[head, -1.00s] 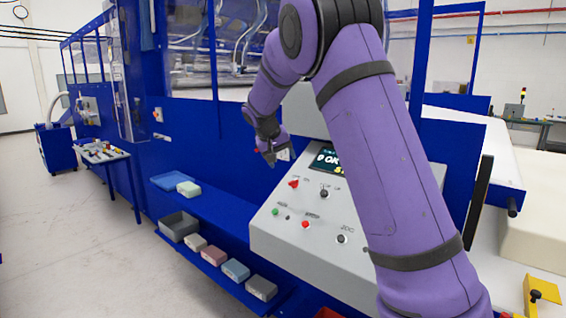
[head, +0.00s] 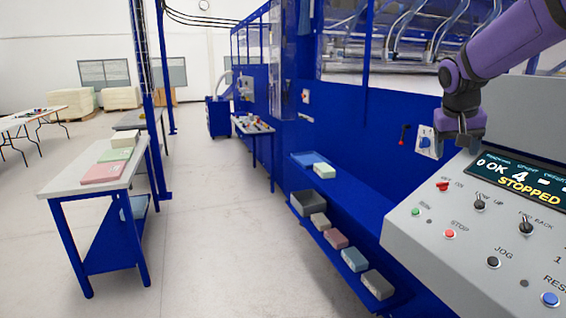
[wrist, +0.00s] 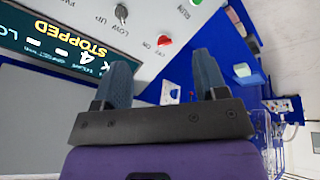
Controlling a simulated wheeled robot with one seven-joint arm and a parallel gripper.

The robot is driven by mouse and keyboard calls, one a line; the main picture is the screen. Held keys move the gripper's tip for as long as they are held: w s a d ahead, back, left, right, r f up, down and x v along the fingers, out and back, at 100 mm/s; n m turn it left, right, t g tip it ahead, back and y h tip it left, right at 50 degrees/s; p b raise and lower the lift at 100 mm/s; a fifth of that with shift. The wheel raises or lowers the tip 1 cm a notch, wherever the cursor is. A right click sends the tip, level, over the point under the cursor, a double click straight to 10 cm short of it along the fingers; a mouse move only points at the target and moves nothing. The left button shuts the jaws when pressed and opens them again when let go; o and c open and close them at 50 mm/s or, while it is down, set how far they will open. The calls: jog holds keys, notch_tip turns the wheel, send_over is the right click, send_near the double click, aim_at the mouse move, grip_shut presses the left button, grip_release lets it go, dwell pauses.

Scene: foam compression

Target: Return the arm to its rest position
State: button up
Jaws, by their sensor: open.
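My gripper (head: 459,143) hangs at the end of the purple arm at the upper right of the head view, just left of the control panel's screen. In the wrist view its two fingers (wrist: 160,80) stand apart with nothing between them. The grey control panel (head: 408,246) has knobs and coloured buttons, and its screen (head: 522,182) reads "STOPPED". The panel also shows upside down in the wrist view (wrist: 142,20). Most of my arm lies outside the head view.
A table (head: 70,184) with coloured foam sheets stands at the left. The floor (head: 215,235) between is clear. A wall switch (head: 426,142) sits behind my gripper.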

jog(key=s+a+n+y, duration=0.1)
jog(key=s+a, duration=0.2)
jog(key=s, duration=0.7)
jog(key=s+a+n+t+y, duration=0.1)
jog(key=s+a, duration=0.2)
jog(key=s, duration=0.7)
jog(key=s+a+n+t+y, duration=0.1)
jog(key=s+a, duration=0.3)
jog(key=s, duration=0.7)
jog(key=shift+f, duration=0.4)
jog(key=shift+w, duration=0.1)
